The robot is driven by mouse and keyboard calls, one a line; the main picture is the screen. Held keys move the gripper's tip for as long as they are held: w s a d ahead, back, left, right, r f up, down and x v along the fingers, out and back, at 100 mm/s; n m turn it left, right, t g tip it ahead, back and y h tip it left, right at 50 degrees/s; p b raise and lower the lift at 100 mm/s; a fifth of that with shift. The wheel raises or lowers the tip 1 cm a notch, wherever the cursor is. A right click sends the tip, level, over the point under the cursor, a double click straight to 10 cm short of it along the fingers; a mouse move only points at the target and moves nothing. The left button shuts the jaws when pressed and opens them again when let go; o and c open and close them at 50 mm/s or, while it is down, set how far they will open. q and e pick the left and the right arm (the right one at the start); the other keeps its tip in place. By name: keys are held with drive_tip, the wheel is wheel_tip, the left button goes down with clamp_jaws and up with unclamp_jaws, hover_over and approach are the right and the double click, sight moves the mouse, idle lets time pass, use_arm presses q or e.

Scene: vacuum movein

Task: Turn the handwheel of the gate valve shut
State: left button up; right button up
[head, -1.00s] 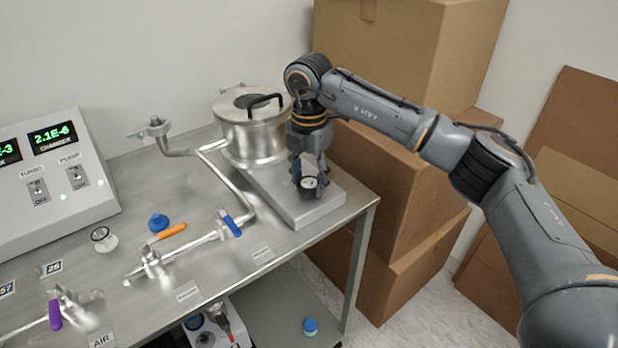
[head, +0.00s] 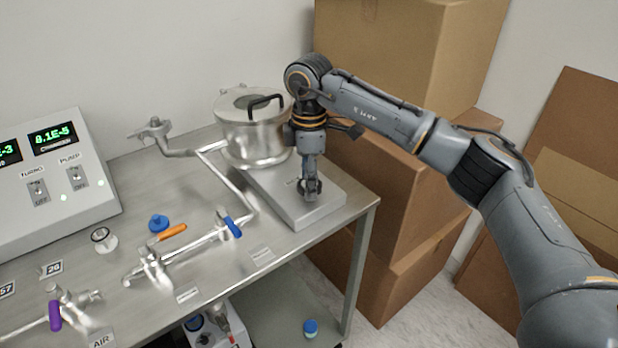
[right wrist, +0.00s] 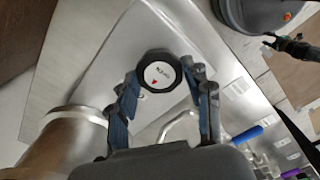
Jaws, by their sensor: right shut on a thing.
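The gate valve's handwheel is a small black wheel with a white cap and a red mark, seen in the right wrist view (right wrist: 160,73). It sits on the flat grey valve body (head: 318,209) to the right of the steel chamber. My right gripper (head: 311,187) points down over it, and its fingers are shut on the wheel's rim from opposite sides. In the head view the fingers cover much of the wheel. My left gripper is not in view.
The steel chamber (head: 252,135) with a black lid handle stands close behind the valve. Pipes with an orange lever (head: 173,231) and a blue lever (head: 233,227) lie to the left. A control box (head: 45,180) is far left. Cardboard boxes (head: 385,190) stand behind my right arm.

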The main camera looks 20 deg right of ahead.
drive_tip(key=shift+r+m, duration=0.1)
drive_tip(key=shift+m, duration=0.3)
drive_tip(key=o, duration=1.2)
drive_tip(key=shift+c, duration=0.2)
drive_tip(key=shift+r, duration=0.15)
wheel_tip(320, 180, up, 12)
drive_tip(key=shift+f, duration=0.2)
